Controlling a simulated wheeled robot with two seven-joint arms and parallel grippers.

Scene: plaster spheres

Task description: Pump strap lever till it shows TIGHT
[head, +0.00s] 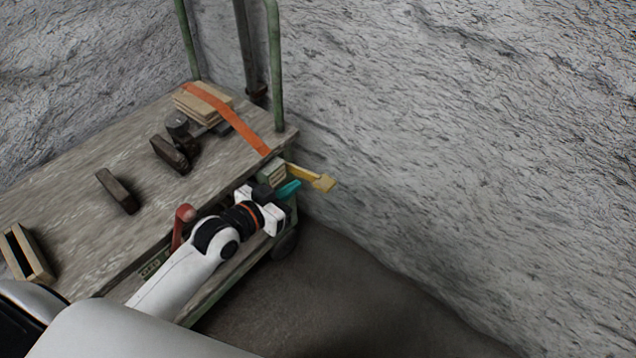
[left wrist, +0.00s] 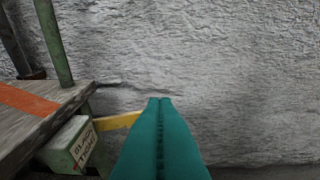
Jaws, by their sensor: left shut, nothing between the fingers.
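The yellow strap lever (head: 312,178) sticks out to the right from the cart's edge; it also shows in the left wrist view (left wrist: 115,122), its outer end hidden behind my fingers. It comes out of a grey-green box (left wrist: 68,146) with a red-lettered label (left wrist: 83,146); one word looks like TIGHT, but no pointer can be made out. The orange strap (head: 228,118) runs over the deck to the edge beside the box. My left gripper (head: 290,189) has teal fingers, shut and empty, just below the lever; whether they touch it is unclear. My right gripper is not in view.
The wooden cart deck (head: 75,195) holds stacked boards (head: 200,103), dark blocks (head: 117,190) and a wooden frame (head: 27,252). A red handle (head: 183,215) stands beside my left arm. Green posts (head: 274,65) rise at the far end. A rough wall stands close behind the lever.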

